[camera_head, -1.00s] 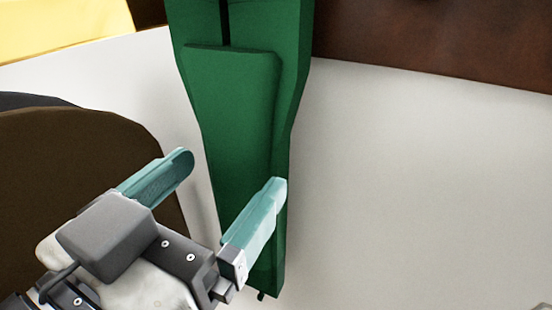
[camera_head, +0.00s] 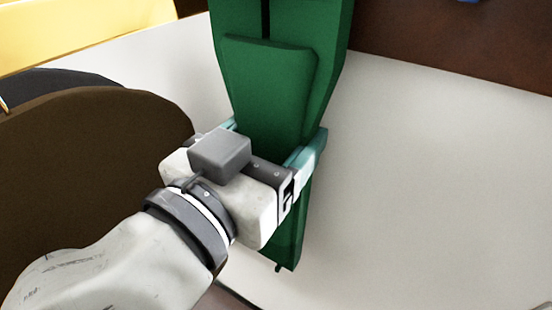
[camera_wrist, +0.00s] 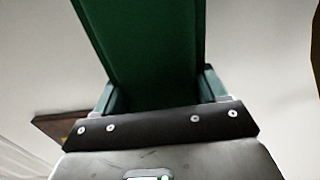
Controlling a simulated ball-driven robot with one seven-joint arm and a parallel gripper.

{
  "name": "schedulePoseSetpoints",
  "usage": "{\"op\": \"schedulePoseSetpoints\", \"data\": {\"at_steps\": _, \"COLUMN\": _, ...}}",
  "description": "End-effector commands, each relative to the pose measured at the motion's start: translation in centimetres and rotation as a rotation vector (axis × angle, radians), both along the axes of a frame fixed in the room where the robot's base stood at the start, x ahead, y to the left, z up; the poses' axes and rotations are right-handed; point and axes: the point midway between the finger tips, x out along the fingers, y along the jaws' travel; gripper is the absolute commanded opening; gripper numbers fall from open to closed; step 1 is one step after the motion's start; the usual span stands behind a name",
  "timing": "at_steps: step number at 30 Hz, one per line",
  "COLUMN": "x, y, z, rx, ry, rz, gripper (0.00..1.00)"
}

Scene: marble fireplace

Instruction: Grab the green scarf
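The green scarf (camera_head: 270,85) hangs down in front of a white wall in the head view, narrowing toward its lower end. My gripper (camera_head: 278,135) is at the narrower lower part, with one teal finger on each side of the scarf. In the wrist view the scarf (camera_wrist: 150,50) runs between the two fingers of my gripper (camera_wrist: 160,90). The fingers are spread about the scarf's width apart. The left finger is mostly hidden behind my gripper's body in the head view, and I cannot tell whether either finger presses on the cloth.
A brown rounded panel (camera_head: 80,190) stands at the left, close to my arm. A dark reddish-brown ledge (camera_head: 450,50) runs along the top right. A bright yellow surface (camera_head: 80,25) is at the top left. The white wall (camera_head: 430,180) to the right is clear.

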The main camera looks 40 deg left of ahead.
Motion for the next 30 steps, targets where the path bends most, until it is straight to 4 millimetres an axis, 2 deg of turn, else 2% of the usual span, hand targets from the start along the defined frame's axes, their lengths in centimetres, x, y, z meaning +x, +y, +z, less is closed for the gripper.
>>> {"op": "schedulePoseSetpoints", "data": {"at_steps": 1, "x": 0.0, "y": 0.0, "z": 0.0, "rx": 0.000, "ry": 0.000, "rz": 0.000, "gripper": 0.66}}
{"op": "schedulePoseSetpoints", "data": {"at_steps": 13, "x": 0.0, "y": 0.0, "z": 0.0, "rx": 0.000, "ry": 0.000, "rz": 0.000, "gripper": 0.29}}
{"op": "schedulePoseSetpoints", "data": {"at_steps": 23, "x": 0.0, "y": 0.0, "z": 0.3, "rx": 0.002, "ry": -0.001, "rz": 0.000, "gripper": 0.29}}
{"op": "schedulePoseSetpoints", "data": {"at_steps": 30, "x": 0.0, "y": 0.0, "z": 2.0, "rx": 0.006, "ry": -0.002, "rz": 0.000, "gripper": 0.29}}
